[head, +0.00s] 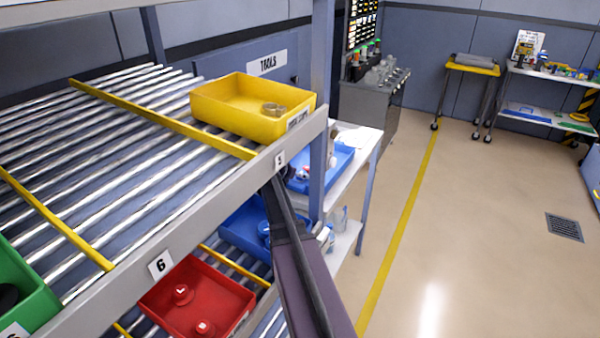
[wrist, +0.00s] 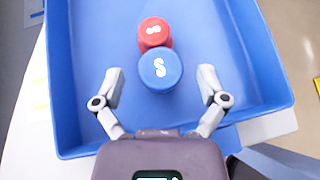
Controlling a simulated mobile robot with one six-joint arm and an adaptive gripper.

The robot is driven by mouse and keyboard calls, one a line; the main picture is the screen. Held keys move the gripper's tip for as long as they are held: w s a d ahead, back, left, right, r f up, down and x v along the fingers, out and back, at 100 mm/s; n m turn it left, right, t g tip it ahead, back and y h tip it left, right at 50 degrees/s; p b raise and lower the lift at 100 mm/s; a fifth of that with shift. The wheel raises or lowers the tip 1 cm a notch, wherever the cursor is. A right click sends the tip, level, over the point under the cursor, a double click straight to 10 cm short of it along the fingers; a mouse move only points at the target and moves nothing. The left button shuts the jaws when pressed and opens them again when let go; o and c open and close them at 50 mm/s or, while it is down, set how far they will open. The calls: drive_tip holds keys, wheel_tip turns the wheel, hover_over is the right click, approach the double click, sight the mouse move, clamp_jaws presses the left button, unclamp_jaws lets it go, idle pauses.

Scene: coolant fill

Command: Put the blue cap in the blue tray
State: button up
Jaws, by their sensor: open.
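In the wrist view, a blue cap (wrist: 160,68) with a white mark is over the floor of a blue tray (wrist: 92,45). It partly overlaps a red cap (wrist: 154,32) just beyond it. My gripper (wrist: 161,75) is open, with one finger on each side of the blue cap and a gap on both sides. I cannot tell whether the blue cap touches the tray floor or the red cap. In the head view, a blue tray (head: 345,158) sits on a white table, partly behind the rack post. My gripper is hidden there behind the rack.
A roller rack fills the left, with a yellow bin (head: 220,105) on top and a red bin (head: 235,310) below. Another blue bin (head: 238,235) stands on the lower level. The rack post (head: 320,80) is close to my arm.

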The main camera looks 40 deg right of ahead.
drive_tip(key=shift+r, duration=0.15)
drive_tip(key=shift+s+a+r+p, duration=0.1)
drive_tip(key=shift+a+r+p, duration=0.1)
drive_tip(key=shift+p, duration=0.1)
drive_tip(key=p+v, duration=0.6)
drive_tip(key=v, duration=0.5)
drive_tip(key=shift+a, duration=0.2)
